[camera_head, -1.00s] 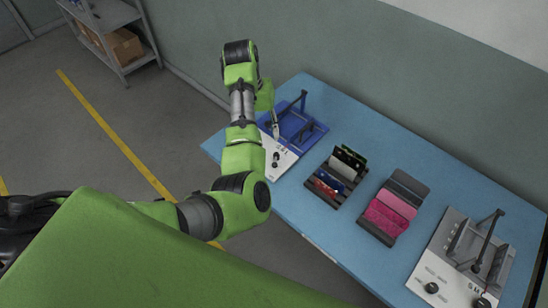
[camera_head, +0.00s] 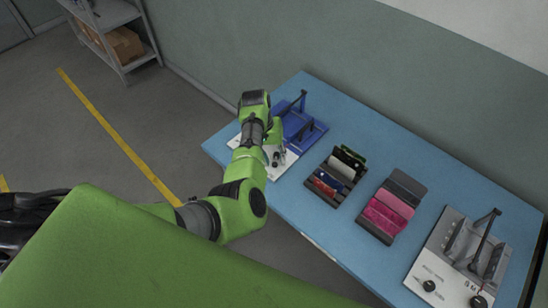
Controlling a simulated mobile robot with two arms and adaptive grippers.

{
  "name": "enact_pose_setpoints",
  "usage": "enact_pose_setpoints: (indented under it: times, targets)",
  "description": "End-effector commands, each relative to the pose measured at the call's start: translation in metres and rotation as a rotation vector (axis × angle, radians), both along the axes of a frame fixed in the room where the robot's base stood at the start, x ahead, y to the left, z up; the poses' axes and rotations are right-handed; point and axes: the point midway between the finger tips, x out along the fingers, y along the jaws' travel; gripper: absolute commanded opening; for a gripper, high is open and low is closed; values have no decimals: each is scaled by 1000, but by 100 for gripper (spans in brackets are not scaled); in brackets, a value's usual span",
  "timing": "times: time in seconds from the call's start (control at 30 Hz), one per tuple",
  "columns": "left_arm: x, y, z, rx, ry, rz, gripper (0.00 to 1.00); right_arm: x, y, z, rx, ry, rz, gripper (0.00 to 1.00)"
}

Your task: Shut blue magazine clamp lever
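The blue magazine clamp (camera_head: 307,130) sits at the far left end of the blue table, on a unit with a white front panel (camera_head: 284,165). Its dark lever (camera_head: 302,101) stands up at the back of the blue part. My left gripper (camera_head: 277,153) is at the front left of the blue clamp, over the white panel and below the lever. Its fingers are small and partly hidden by my wrist, so I cannot tell whether they are open or shut. My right gripper is not in view.
A dark rack with phone-like items (camera_head: 325,188) and a second rack with pink and grey items (camera_head: 381,223) stand mid-table. A grey clamp unit with a raised lever (camera_head: 436,268) is at the right. The blue table (camera_head: 400,150) is clear behind the racks.

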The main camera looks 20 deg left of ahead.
Motion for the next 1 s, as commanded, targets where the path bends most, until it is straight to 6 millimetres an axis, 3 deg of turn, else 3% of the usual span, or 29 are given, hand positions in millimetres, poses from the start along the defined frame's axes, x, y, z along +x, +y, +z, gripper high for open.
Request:
enact_pose_setpoints:
  times: [0.17, 0.3, 0.67, 1.0]
  targets:
    - [0, 0, 0, 0, -1, 0, 31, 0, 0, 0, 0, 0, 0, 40]
    - [0, 0, 0, 0, -1, 0, 0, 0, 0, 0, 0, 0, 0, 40]
    - [0, 1, 1, 0, -1, -26, 0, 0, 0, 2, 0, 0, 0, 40]
    - [0, 10, 2, 3, 2, -227, 0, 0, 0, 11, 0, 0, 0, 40]
